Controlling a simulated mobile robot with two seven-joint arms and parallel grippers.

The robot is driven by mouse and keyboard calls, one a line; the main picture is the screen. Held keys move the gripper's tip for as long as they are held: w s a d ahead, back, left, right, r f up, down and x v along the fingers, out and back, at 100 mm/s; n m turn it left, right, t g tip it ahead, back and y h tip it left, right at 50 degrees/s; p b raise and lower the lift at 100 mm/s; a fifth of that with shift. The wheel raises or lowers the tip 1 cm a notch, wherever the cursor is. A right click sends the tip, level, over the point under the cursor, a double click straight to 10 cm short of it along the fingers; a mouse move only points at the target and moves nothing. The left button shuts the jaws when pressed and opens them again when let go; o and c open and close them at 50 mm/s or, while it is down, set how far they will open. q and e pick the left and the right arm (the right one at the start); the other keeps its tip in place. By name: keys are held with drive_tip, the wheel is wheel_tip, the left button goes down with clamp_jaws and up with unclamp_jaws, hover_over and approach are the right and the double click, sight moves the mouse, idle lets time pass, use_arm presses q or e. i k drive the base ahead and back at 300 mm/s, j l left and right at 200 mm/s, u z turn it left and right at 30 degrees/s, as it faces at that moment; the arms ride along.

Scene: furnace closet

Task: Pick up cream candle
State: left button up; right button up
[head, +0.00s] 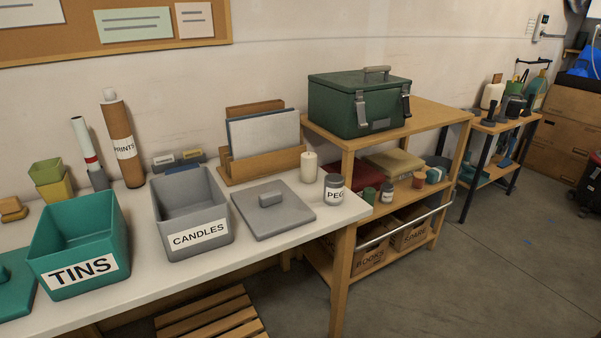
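The cream candle (309,167) stands upright on the white table near its right end. It is a short pale cylinder with a small dark wick. A wooden file rack stands behind it to the left, and a grey jar labelled PEG stands in front of it to the right. A grey bin labelled CANDLES (191,206) stands open on the table to the left; the part of its inside that shows looks empty. Neither of my grippers shows in the head view.
A grey lid (268,222) with a handle lies between the bin and the PEG jar (333,189). A teal TINS bin (82,241) stands at the left. The wooden file rack (240,168) holds folders. A green cooler box (358,106) sits on the shelf unit at right.

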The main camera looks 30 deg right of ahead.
sight(308, 160)
drive_tip(key=z, duration=0.9)
